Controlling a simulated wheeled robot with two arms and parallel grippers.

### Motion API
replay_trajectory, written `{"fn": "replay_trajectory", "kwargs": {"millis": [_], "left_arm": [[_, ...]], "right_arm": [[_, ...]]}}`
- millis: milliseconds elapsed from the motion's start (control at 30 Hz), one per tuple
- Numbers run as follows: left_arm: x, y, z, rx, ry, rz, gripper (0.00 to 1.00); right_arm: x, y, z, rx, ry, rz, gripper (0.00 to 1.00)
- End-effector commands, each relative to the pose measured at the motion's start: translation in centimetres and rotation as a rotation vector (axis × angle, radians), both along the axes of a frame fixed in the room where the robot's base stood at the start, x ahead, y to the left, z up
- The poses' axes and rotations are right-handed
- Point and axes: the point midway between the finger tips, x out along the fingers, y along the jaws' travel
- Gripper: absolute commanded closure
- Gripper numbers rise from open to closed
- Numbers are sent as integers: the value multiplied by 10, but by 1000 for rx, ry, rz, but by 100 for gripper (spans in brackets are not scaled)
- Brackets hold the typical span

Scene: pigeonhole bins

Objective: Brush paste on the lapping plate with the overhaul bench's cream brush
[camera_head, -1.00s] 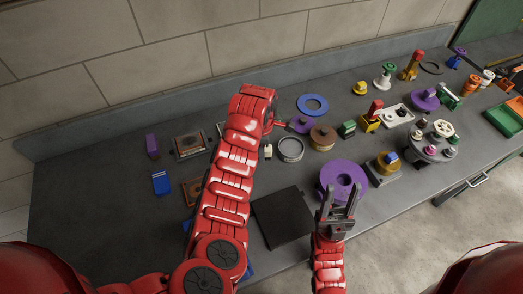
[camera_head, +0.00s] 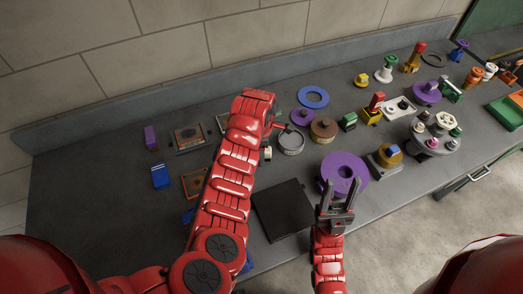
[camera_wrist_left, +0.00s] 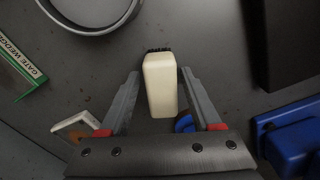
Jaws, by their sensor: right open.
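The cream brush (camera_wrist_left: 160,84), a pale block with dark bristles at its far end, lies between the spread fingers of my left gripper (camera_wrist_left: 161,100) in the left wrist view. Gaps show on both sides of it. In the head view the brush (camera_head: 267,153) shows small beside my left arm, which hides most of that gripper. A black square plate (camera_head: 283,212) lies flat near the front of the bench; I cannot tell for sure that it is the lapping plate. My right gripper (camera_head: 339,185) is open and empty, over the front edge of a purple disc.
A round grey dish (camera_head: 291,141) is right of the brush. The purple disc (camera_head: 345,170) is right of the black plate. A grey turntable (camera_head: 434,137) with small parts stands farther right. Blue blocks (camera_head: 160,177) lie left.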

Motion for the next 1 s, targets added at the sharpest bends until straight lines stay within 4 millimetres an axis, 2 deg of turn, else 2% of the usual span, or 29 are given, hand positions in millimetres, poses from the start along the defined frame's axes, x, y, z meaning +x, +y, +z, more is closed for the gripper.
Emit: {"fn": "replay_trajectory", "kwargs": {"millis": [567, 1000], "left_arm": [[0, 0, 1, 0, 1, 0, 26], [0, 0, 14, 0, 1, 0, 26]], "right_arm": [[0, 0, 1, 0, 0, 0, 50], [0, 0, 14, 0, 0, 0, 50]]}}
